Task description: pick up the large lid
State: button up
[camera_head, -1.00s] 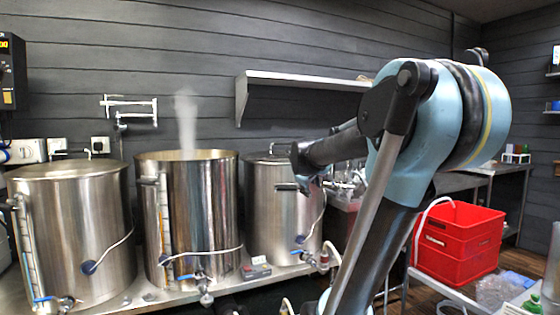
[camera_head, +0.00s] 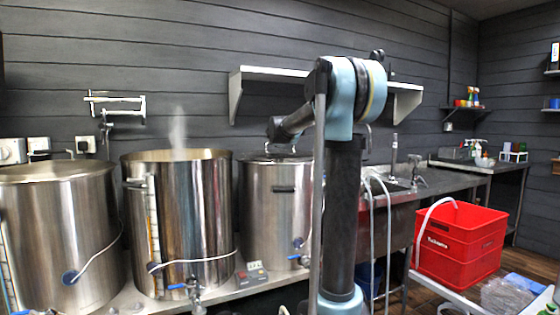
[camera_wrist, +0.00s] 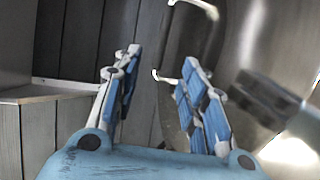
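Three steel kettles stand in a row in the head view. The right kettle (camera_head: 275,215) has a flat lid (camera_head: 262,157) on top, and a lid (camera_head: 50,172) also covers the left kettle. I cannot tell which lid is the large one. My gripper (camera_wrist: 162,62) is open and empty in the wrist view, its two blue-padded fingers apart. A bent metal handle (camera_wrist: 212,12) shows just beyond the right finger, against a dark rounded metal surface. In the head view my arm reaches down at the right kettle's lid; its fingers are too small to make out there.
The middle kettle (camera_head: 180,220) is open and steaming. A wall shelf (camera_head: 270,75) hangs above the right kettle. A sink with hoses and a red crate (camera_head: 460,245) stand to the right. A wall tap (camera_head: 115,108) is behind the kettles.

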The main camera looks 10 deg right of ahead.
jog(key=x, duration=0.9)
jog(key=shift+a, duration=0.15)
jog(key=shift+a+f+x, duration=0.1)
jog(key=shift+a+x, duration=0.1)
jog(key=shift+x, duration=1.1)
jog(key=shift+a+f+x, duration=0.1)
jog(key=shift+a+x, duration=0.05)
jog(key=shift+x, duration=1.15)
jog(key=shift+d, duration=0.15)
jog(key=shift+d, duration=0.1)
grip_shut()
